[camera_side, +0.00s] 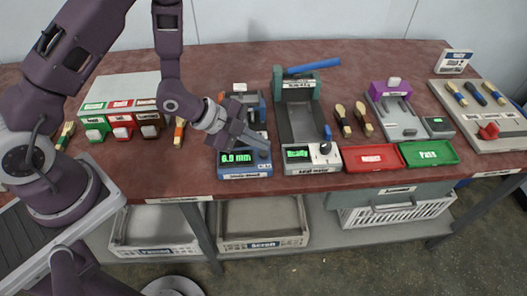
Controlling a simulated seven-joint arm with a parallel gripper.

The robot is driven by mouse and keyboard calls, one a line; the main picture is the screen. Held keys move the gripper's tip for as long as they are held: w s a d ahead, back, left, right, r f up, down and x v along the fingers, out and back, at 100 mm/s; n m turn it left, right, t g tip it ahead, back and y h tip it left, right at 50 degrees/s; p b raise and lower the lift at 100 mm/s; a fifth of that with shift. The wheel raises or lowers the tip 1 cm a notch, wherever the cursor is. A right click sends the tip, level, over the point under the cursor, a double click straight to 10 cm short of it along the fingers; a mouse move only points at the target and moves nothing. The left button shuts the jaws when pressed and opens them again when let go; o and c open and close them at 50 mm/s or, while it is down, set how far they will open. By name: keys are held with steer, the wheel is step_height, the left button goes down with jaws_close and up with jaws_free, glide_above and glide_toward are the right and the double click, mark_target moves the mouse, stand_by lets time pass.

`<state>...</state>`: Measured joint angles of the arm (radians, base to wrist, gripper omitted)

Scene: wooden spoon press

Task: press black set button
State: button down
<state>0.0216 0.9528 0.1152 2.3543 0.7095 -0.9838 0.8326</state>
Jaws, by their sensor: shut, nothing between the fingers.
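A blue gauge box (244,174) with a green "0.0 mm" display (237,158) stands near the front edge of the table, left of centre. My gripper (264,145) is shut and empty. It slants down from the upper left, with its fingertips over the right part of the gauge box's top. A small dark spot (264,155) on the box just below the fingertips may be the black set button; it is too small to be sure. I cannot tell whether the fingertips touch it. The gripper hides part of the box and of the blue frame behind it.
Right of the gauge stands a press (297,120) with a blue lever and a "Ready" display box (312,158). A red tray (371,158) and green tray (428,153) lie further right. Left are colored bins (121,120). Wooden spoons (343,119) lie behind the red tray.

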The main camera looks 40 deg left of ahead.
steer(key=shift+f, duration=0.1)
stand_by(0.7)
steer(key=shift+f, duration=0.35)
steer(key=shift+f, duration=0.45)
stand_by(0.6)
steer(key=shift+r, duration=0.9)
steer(key=shift+r, duration=2.5)
